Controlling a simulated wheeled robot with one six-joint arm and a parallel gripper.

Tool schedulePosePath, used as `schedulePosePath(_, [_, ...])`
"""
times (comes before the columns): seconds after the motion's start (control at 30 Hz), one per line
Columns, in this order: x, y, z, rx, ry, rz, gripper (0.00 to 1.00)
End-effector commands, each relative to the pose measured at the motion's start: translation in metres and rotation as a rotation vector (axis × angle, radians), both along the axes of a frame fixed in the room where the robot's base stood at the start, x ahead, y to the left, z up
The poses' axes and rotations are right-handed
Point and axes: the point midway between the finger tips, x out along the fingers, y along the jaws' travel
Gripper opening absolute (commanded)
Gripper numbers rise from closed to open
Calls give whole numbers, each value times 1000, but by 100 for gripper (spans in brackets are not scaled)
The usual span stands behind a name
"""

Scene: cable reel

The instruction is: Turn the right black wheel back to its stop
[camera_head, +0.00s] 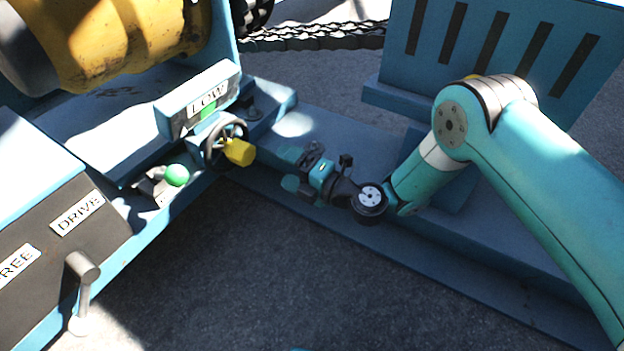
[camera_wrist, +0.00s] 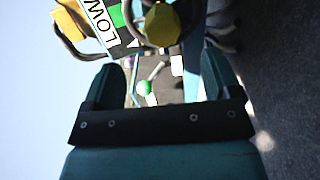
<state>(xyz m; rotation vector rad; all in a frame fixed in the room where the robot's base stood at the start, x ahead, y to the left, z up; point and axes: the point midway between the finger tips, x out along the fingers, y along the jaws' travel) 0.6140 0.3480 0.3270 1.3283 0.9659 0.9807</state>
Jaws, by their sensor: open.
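A black wheel (camera_head: 210,151) with a yellow knob (camera_head: 239,152) stands beside the LOW sign (camera_head: 207,98) on the blue frame. In the wrist view this yellow knob (camera_wrist: 162,25) is at the top centre, with dark rim around it. My gripper (camera_head: 291,168) is open and empty, to the right of the wheel and apart from it. In the wrist view its two fingers (camera_wrist: 163,80) stand wide apart, with the knob beyond them. A green patch (camera_head: 208,112) shows on the sign near the wheel. I cannot tell the wheel's stop.
A green-tipped lever (camera_head: 175,175) sits left of the wheel. A grey handle (camera_head: 83,268) stands by the DRIVE label (camera_head: 77,213). A yellow drum (camera_head: 120,40) is behind, with a chain (camera_head: 315,38). A slotted blue panel (camera_head: 500,45) rises behind my arm. Bare floor lies in front.

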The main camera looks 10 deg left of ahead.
Motion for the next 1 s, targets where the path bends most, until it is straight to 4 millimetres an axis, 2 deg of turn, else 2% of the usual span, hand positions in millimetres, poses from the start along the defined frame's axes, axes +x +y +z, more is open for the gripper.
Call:
schedulePosePath(0.03, [1,-2,-9,0,-1,-1,83])
schedulePosePath(0.27, [-1,-10,-10,1,-1,-1,83])
schedulePosePath(0.57, [-9,-24,-10,1,-1,-2,83])
schedulePosePath(0.8, [-16,-46,-6,-8,-4,-3,83])
schedulePosePath(1.0, [-19,-52,-3,-10,-4,-2,83])
